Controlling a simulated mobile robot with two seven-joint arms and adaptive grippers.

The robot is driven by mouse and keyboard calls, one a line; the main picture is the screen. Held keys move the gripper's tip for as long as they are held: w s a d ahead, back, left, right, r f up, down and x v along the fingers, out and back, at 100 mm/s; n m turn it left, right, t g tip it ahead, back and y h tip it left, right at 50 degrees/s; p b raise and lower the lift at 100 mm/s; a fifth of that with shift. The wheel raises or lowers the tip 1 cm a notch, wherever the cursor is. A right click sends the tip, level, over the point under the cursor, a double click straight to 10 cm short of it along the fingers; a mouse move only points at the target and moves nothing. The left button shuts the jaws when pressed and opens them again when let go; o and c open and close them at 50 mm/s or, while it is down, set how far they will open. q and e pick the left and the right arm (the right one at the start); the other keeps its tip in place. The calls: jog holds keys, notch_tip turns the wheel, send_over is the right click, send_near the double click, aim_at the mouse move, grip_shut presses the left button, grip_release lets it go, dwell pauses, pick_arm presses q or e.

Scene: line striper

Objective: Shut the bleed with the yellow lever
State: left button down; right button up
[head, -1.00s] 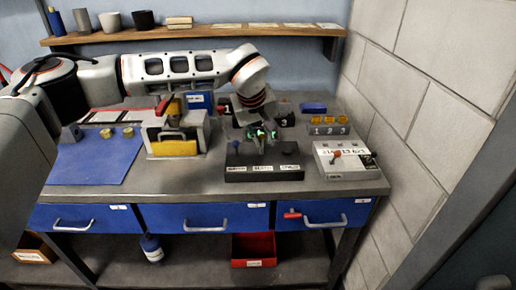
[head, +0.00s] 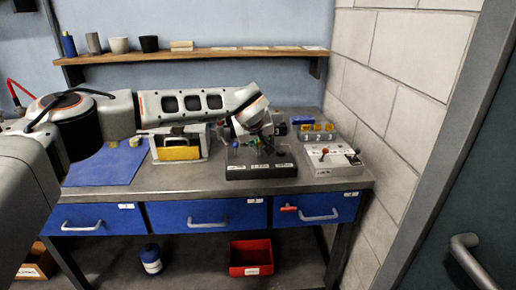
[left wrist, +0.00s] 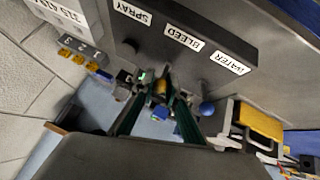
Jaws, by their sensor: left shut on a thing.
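The black valve box (head: 236,174) stands near the front edge of the bench, with white labels along its front. In the left wrist view its labels read SPRAY, BLEED and WATER (left wrist: 229,62). My left gripper (head: 257,147) is over the middle of the box. In the left wrist view, the gripper (left wrist: 160,92) is shut on the small yellow lever (left wrist: 160,87) by the BLEED label. The fingers hide much of the lever, so its angle is hard to tell. A blue knob (left wrist: 206,108) is on the WATER side, and a dark knob (left wrist: 130,45) on the SPRAY side. My right gripper is out of view.
A grey box with a red-tipped lever (head: 325,151) stands to the right. Yellow blocks (head: 317,127) sit behind it. The metal box with a yellow front (head: 180,154) and a blue mat (head: 100,165) lie left. A brick wall (head: 400,60) bounds the right side.

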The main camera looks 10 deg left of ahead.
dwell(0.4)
pick_arm(q)
jog(key=c, duration=2)
grip_release()
jog(key=v, duration=1.2)
jog(key=shift+s+f, duration=0.1)
